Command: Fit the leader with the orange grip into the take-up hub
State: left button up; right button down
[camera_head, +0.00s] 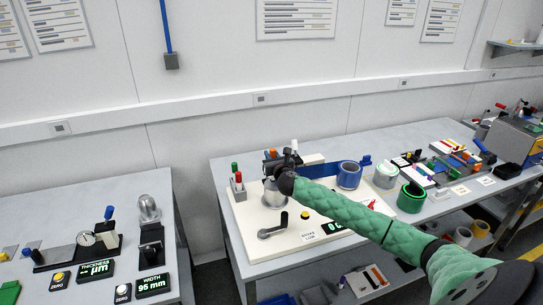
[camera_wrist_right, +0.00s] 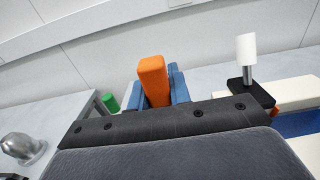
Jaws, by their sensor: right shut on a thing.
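The orange grip (camera_wrist_right: 154,80) of the leader stands between the blue fingertips of my right gripper (camera_wrist_right: 158,92) in the right wrist view. The gripper is shut on it. In the head view my right gripper (camera_head: 279,160) is above the back edge of a grey metal cylinder, which looks like the take-up hub (camera_head: 274,196). A small orange patch shows at the gripper. A blue band (camera_head: 319,170) runs from near the gripper toward a blue-rimmed roll (camera_head: 349,176). The leader's lower end and any slot in the hub are hidden. My left gripper is not in view.
The hub stands on a cream board (camera_head: 252,222) with a black crank (camera_head: 272,228) in front. A holder with red and green-topped items (camera_head: 237,181) is close left. Other rolls, including a green one (camera_head: 411,198), stand right. A gauge table (camera_head: 60,210) is separate at left.

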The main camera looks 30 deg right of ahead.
jog(key=shift+f+b, duration=0.6)
jog(key=shift+f, duration=0.4)
jog(key=shift+s+d+f+b, duration=0.1)
jog(key=shift+d+f+b, duration=0.05)
jog(key=shift+f+b, duration=0.4)
jog(key=shift+s+d+f, duration=0.1)
jog(key=shift+f, duration=0.45)
jog(key=shift+s+d+f+b, duration=0.1)
jog(key=shift+d+f+b, duration=0.05)
jog(key=shift+f+b, duration=0.4)
jog(key=shift+s+d+f+b, duration=0.1)
jog(key=shift+d+f+b, duration=0.05)
jog(key=shift+f+b, duration=0.35)
jog(key=shift+r+p, duration=0.2)
jog(key=shift+p, duration=0.15)
jog(key=shift+w+a+r+p, duration=0.15)
jog(key=shift+a+r+p, duration=0.05)
jog(key=shift+r+p, duration=0.45)
jog(key=shift+w+a+r+p, duration=0.1)
jog(key=shift+a+r+p, duration=0.05)
jog(key=shift+r+p, duration=0.45)
jog(key=shift+w+a+r+p, duration=0.2)
jog(key=shift+r+p, duration=0.3)
jog(key=shift+r, duration=0.3)
jog(key=shift+r+p, duration=0.1)
jog(key=shift+p, duration=0.2)
